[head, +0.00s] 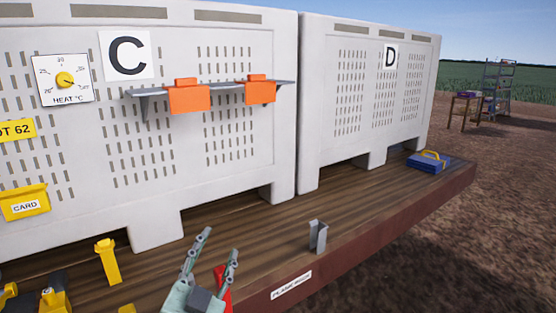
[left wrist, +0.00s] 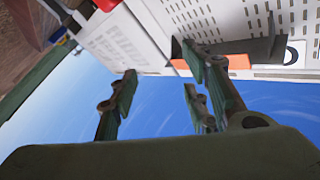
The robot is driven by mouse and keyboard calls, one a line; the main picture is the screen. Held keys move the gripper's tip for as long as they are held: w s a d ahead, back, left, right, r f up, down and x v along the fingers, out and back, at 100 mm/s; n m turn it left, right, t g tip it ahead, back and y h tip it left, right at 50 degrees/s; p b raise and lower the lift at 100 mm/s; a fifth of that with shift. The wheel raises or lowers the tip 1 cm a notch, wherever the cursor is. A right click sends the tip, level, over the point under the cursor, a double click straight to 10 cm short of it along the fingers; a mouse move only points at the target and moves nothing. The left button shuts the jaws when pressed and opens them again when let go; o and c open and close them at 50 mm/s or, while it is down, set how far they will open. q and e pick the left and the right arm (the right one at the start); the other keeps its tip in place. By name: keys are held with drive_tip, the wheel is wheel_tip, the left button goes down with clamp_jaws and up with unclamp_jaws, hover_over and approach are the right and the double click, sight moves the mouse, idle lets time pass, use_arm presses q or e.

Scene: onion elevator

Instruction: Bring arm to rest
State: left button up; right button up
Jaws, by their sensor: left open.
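My left gripper (head: 219,243) is at the bottom middle of the head view, over the front of the wooden deck (head: 262,232). Its fingers point up and are spread apart with nothing between them. In the left wrist view the gripper (left wrist: 160,84) also shows apart fingers, with sky and a white crate wall beyond. A red thing (head: 224,278) shows right beside the gripper; part of it is hidden and I cannot tell if they touch. My right gripper is in neither view.
White crates C (head: 230,70) and D (head: 390,65) stand on the deck. A shelf (head: 217,88) on crate C holds two orange boxes (head: 189,95). A grey metal bracket (head: 318,237), a yellow piece (head: 108,261) and a blue case (head: 428,162) are on the deck.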

use_arm(q)
drive_tip(key=s+a+f+n+g+y, duration=0.1)
drive_tip(key=s+a+f+g, duration=0.2)
drive_tip(key=f, duration=0.4)
drive_tip(key=s+a+f+n+g+y, duration=0.1)
drive_tip(key=s+a+f+n+g, duration=0.15)
drive_tip(key=s+f, duration=0.4)
drive_tip(key=s+a+f+n+g+y, duration=0.15)
drive_tip(key=f+g, duration=0.25)
drive_tip(key=f, duration=0.5)
drive_tip(key=s+a+f+g, duration=0.1)
drive_tip(key=s+f+g, duration=0.3)
drive_tip(key=s, duration=0.6)
drive_tip(key=s+f+g, duration=0.3)
drive_tip(key=s+f, duration=0.3)
drive_tip(key=s, duration=0.3)
wheel_tip(320, 180, down, 32)
drive_tip(key=s+g+b, duration=0.1)
drive_tip(key=s+b, duration=0.1)
drive_tip(key=b, duration=0.4)
drive_tip(key=s+a+f+g+b, duration=0.1)
drive_tip(key=s+a+f+b, duration=0.2)
drive_tip(key=s+f, duration=1.3)
wheel_tip(320, 180, down, 4)
drive_tip(key=shift+s+f+b, duration=0.15)
drive_tip(key=shift+b, duration=0.35)
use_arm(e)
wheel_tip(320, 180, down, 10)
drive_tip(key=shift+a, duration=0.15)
